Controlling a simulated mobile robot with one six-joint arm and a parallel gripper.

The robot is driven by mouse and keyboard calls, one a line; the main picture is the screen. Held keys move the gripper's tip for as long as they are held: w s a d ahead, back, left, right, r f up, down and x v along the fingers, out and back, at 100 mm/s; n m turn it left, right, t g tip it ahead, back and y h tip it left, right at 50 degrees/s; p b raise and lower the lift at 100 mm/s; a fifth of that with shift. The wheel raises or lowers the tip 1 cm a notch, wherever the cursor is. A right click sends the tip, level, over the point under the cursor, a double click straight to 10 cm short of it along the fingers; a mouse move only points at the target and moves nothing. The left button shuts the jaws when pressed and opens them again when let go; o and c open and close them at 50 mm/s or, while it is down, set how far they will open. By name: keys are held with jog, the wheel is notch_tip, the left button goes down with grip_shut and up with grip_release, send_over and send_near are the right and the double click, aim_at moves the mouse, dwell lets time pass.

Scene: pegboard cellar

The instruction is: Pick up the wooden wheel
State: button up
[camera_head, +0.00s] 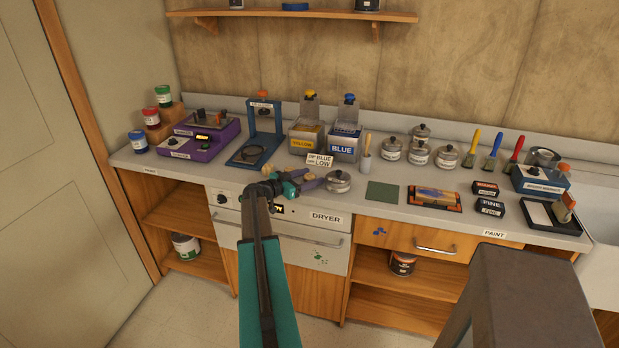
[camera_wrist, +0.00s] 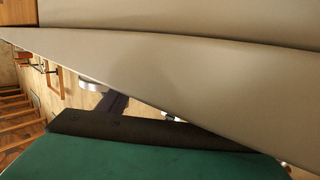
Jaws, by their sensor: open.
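I cannot clearly make out a wooden wheel in either view. Small tan rounded shapes show close around my gripper in the head view, too small to tell apart. My gripper (camera_head: 308,181) is open over the front of the grey counter (camera_head: 395,211), above the dryer front, and points right. A lidded metal pot (camera_head: 338,182) stands just right of the fingers. In the wrist view a large beige surface fills the upper part, with a dark strip and a green area below it. No wheel is recognisable there.
A green mat (camera_head: 382,192), a brush pack (camera_head: 434,198) and several lidded pots are to the right.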

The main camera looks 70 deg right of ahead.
aim_at(311, 177)
jog(key=shift+d, duration=0.1)
dwell(0.5)
jog(key=c, duration=1.1)
jog(key=shift+c, duration=0.2)
jog(key=shift+r, duration=0.15)
jog(key=shift+s+r+b, duration=0.1)
jog(key=shift+r+b, duration=0.6)
jog(key=shift+r, duration=0.15)
jog(key=shift+s+a+r+b, duration=0.25)
jog(key=shift+a+r+b, duration=0.15)
jog(key=shift+r, duration=0.25)
jog(key=s+a+r+b, duration=0.1)
jog(key=s+a+b, duration=0.3)
jog(key=s+a, duration=0.5)
jog(key=shift+a+r+b, duration=0.3)
jog(key=shift+a, duration=1.15)
jog(key=shift+s, duration=0.1)
